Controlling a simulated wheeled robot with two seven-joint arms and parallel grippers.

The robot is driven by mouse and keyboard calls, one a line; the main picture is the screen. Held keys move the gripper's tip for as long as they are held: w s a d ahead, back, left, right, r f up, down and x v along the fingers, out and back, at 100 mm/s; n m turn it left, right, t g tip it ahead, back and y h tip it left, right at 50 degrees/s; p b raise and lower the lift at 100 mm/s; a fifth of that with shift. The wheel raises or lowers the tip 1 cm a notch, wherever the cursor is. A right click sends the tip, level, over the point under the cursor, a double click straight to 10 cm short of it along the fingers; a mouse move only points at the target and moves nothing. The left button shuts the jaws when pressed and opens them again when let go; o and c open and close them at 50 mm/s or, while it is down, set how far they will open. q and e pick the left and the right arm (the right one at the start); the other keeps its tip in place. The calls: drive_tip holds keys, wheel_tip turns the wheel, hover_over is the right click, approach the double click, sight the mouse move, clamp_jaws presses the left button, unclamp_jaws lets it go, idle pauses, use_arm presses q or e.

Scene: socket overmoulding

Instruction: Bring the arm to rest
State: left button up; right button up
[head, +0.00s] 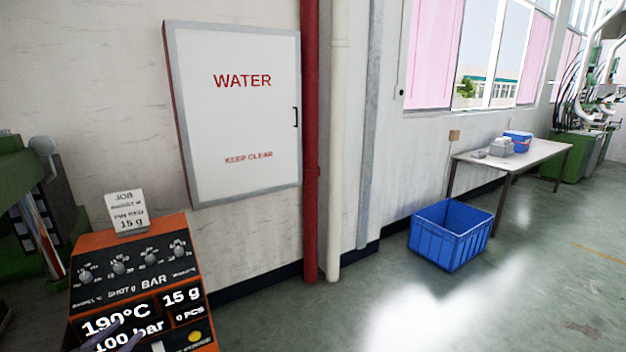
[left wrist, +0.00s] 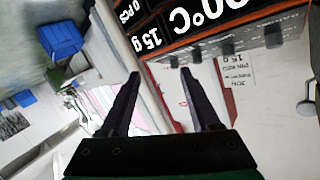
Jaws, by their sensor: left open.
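My left gripper (left wrist: 160,80) is open in the left wrist view, with its two dark fingers apart and nothing between them. In the head view only the tips of my left gripper (head: 122,338) show at the bottom edge, in front of the lower display of the orange control panel (head: 195,265). The panel (left wrist: 168,45) also shows in the left wrist view, beyond the fingertips. I cannot tell whether the fingers touch it. The rest of the left arm is hidden in the head view. My right gripper is in neither view.
A job card (head: 127,214) stands on the panel. A white water cabinet (head: 240,120) and a red pipe (head: 310,150) are on the wall behind. A blue crate (head: 450,238) stands on the floor near a table (head: 545,152). The floor at the lower right is clear.

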use_arm(q)
drive_tip(key=s+d+f+n+g+y, duration=0.1)
drive_tip(key=s+f+n+g, duration=0.15)
drive_tip(key=s+f, duration=0.8)
drive_tip(key=s+d+f+n+g+y, duration=0.1)
drive_tip(key=s+f+g+y, duration=0.2)
drive_tip(key=f, duration=1.5)
drive_tip(key=s+d+f+m+g+h, duration=0.1)
drive_tip(key=s+d+f+g, duration=0.3)
drive_tip(key=s+d+f, duration=0.5)
drive_tip(key=s+d+f+m+g+h, duration=0.1)
drive_tip(key=s+d+f+g+h, duration=0.2)
drive_tip(key=s+d+f, duration=0.6)
drive_tip(key=s+d+g, duration=0.1)
drive_tip(key=s+g, duration=0.1)
drive_tip(key=s, duration=0.3)
drive_tip(key=shift+d, duration=0.4)
drive_tip(key=shift+s, duration=0.1)
